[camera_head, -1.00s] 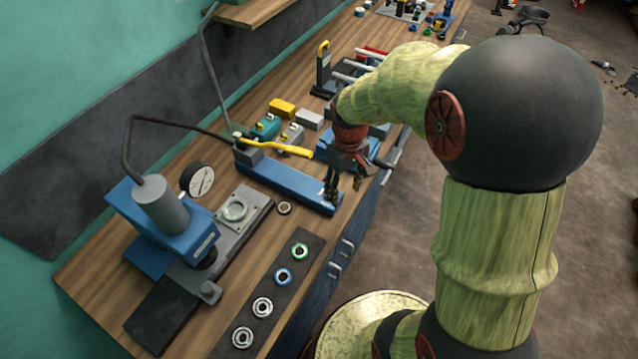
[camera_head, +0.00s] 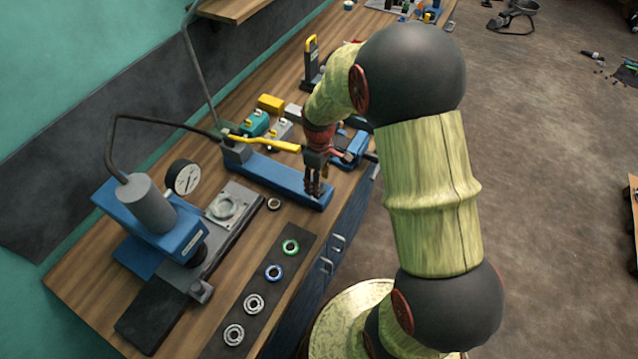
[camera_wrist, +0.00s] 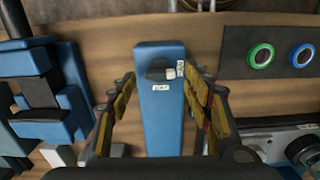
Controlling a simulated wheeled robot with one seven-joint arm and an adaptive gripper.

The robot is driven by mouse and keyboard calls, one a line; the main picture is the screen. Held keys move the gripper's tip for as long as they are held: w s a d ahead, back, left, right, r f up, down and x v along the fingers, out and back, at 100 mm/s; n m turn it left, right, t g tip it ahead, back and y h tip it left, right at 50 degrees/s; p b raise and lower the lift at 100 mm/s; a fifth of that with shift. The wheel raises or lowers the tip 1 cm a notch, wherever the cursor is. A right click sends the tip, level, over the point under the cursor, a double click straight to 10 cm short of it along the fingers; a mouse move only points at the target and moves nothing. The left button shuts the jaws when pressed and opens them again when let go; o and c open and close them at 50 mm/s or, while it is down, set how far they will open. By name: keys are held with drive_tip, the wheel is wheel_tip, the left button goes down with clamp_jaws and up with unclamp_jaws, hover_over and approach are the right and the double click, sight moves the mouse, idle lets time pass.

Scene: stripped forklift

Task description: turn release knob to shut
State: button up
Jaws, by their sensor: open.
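The release knob (camera_wrist: 158,71) is a small dark knob on top of the long blue pump body (camera_wrist: 160,125) in the wrist view. A pale label (camera_wrist: 160,87) lies just below it and another is at its right; I cannot read them surely. My gripper (camera_wrist: 160,80) is open, with one finger on each side of the pump's width and the knob between them, apart from both. In the head view my gripper (camera_head: 315,188) is over the near right end of the blue pump body (camera_head: 270,178), and the knob is hidden behind the fingers.
The pump's yellow lever (camera_head: 265,143) lies toward its far end. A blue press (camera_head: 160,215) with a gauge (camera_head: 183,178) stands at left. A dark mat (camera_head: 262,290) with several rings lies in front. A blue vise-like tool (camera_head: 350,145) stands right of my gripper.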

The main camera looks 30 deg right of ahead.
drive_tip(key=shift+f, duration=0.6)
drive_tip(key=c, duration=0.3)
drive_tip(key=c, duration=0.8)
drive_tip(key=shift+c, duration=0.3)
